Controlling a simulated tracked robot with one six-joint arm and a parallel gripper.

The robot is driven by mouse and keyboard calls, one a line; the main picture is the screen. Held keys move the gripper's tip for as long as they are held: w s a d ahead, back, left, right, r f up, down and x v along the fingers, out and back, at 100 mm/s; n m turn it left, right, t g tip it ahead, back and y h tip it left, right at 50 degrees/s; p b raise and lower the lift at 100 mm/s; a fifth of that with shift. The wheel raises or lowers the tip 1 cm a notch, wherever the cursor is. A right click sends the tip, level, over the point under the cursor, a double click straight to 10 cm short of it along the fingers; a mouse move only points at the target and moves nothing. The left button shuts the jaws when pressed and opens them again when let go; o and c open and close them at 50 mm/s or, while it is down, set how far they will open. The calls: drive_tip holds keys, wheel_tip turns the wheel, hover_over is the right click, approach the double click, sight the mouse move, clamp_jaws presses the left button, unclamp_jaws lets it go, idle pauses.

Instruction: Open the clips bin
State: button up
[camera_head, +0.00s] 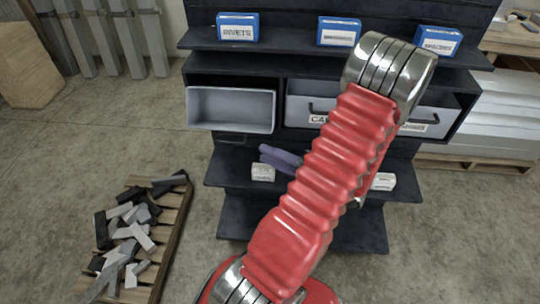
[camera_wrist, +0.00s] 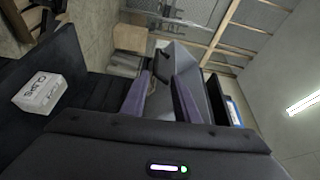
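The left bin (camera_head: 231,108) in the shelf's bin row stands pulled out, its grey inside showing from above. I cannot read its label, so I cannot confirm it is the clips bin. Its dark handle (camera_head: 232,140) shows below its front edge. My gripper (camera_head: 264,155) is to the right of and below that bin, apart from it. In the wrist view the two purple fingers (camera_wrist: 161,85) are spread with nothing held. Beyond them are the grey bin (camera_wrist: 190,62) and a dark handle (camera_wrist: 163,45).
A middle bin (camera_head: 297,108), label partly hidden by my arm, and a right bin (camera_head: 437,112) look shut. Blue boxes (camera_head: 238,27) stand on the top shelf. Small white boxes (camera_head: 263,173) stand on the lower shelf. A pallet of metal offcuts (camera_head: 170,215) lies at left on the floor.

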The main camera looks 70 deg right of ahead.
drive_tip(key=shift+w+a+r+y, duration=0.1)
drive_tip(key=shift+w+a+y, duration=0.05)
drive_tip(key=shift+w+y, duration=0.15)
drive_tip(key=c, duration=0.3)
drive_tip(key=w+a+r+n+g+y, duration=0.1)
drive_tip(key=w+a+y, duration=0.1)
drive_tip(key=w+a, duration=0.1)
drive_tip(key=w+a+r+n+g+y, duration=0.1)
drive_tip(key=w+a+n+y, duration=0.1)
drive_tip(key=w+a+y, duration=0.1)
drive_tip(key=w+a+r+n+g+y, duration=0.1)
drive_tip(key=w+a+n+y, duration=0.1)
drive_tip(key=w+a, duration=0.1)
drive_tip(key=shift+w+a+r+g+y, duration=0.1)
drive_tip(key=shift+w+a+g+y, duration=0.2)
drive_tip(key=shift+w+y, duration=0.1)
clamp_jaws()
drive_tip(key=w+a+r+n+g+h, duration=0.1)
drive_tip(key=w+a+r+n+g, duration=0.15)
drive_tip(key=a+n+g, duration=0.6)
drive_tip(key=w+a+r+n+g+h, duration=0.1)
drive_tip(key=w+a+r+n+g, duration=0.2)
drive_tip(key=a, duration=1.1)
drive_tip(key=a+r+n+t+h, duration=0.2)
drive_tip(key=a+r+h, duration=0.1)
drive_tip(key=a+r, duration=0.3)
wheel_tip(320, 180, up, 3)
drive_tip(key=shift+s+a+f+t+h, duration=0.1)
drive_tip(key=shift+s+a+t+h, duration=0.1)
drive_tip(key=shift+t+h, duration=0.2)
